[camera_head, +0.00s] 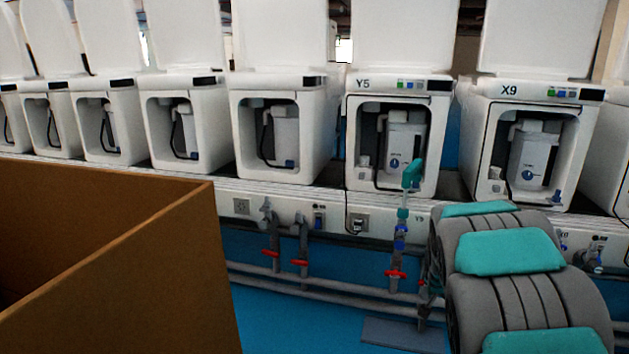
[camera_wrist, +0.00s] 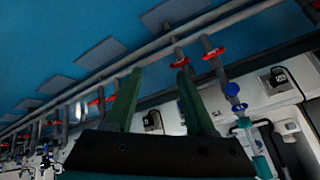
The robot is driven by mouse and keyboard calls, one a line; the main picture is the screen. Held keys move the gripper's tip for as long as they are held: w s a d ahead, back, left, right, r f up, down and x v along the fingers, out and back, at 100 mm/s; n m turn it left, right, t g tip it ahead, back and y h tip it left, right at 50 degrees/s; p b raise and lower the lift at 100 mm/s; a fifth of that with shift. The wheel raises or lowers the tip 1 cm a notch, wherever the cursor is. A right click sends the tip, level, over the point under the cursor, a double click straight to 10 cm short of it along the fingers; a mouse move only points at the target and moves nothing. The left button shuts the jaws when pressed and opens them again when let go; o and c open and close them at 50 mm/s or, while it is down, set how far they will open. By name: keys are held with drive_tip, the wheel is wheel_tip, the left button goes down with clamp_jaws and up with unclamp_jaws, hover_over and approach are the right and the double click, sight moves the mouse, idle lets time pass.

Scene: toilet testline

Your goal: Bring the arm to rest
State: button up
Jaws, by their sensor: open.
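My arm (camera_head: 510,270), grey with teal covers, is at the lower right in the head view, in front of the pipes and the bench. My gripper (camera_wrist: 160,72) shows in the wrist view with its two green fingers apart and nothing between them. The fingers point towards the pipes and the blue floor. I cannot make out the gripper in the head view.
White toilet units (camera_head: 400,140) stand in a row on the bench. A teal fitting (camera_head: 411,174) rises from a valve below Y5. Red-handled valves (camera_head: 396,274) and pipes run under the bench. A brown box (camera_head: 110,270) fills the lower left.

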drive_tip(key=s+a+r+n+g+y+p, duration=0.1)
drive_tip(key=s+a, duration=0.4)
drive_tip(key=s, duration=1)
drive_tip(key=s+a+r+n+g+y, duration=0.1)
drive_tip(key=s+a+r+n+g, duration=0.3)
drive_tip(key=s, duration=1.2)
drive_tip(key=s+a+r+n+g+y+p, duration=0.1)
drive_tip(key=s+a+r+n+g, duration=0.2)
drive_tip(key=s, duration=1.2)
drive_tip(key=a+n, duration=0.2)
drive_tip(key=a, duration=0.3)
drive_tip(key=shift+s+r+p, duration=0.15)
drive_tip(key=shift+p, duration=0.2)
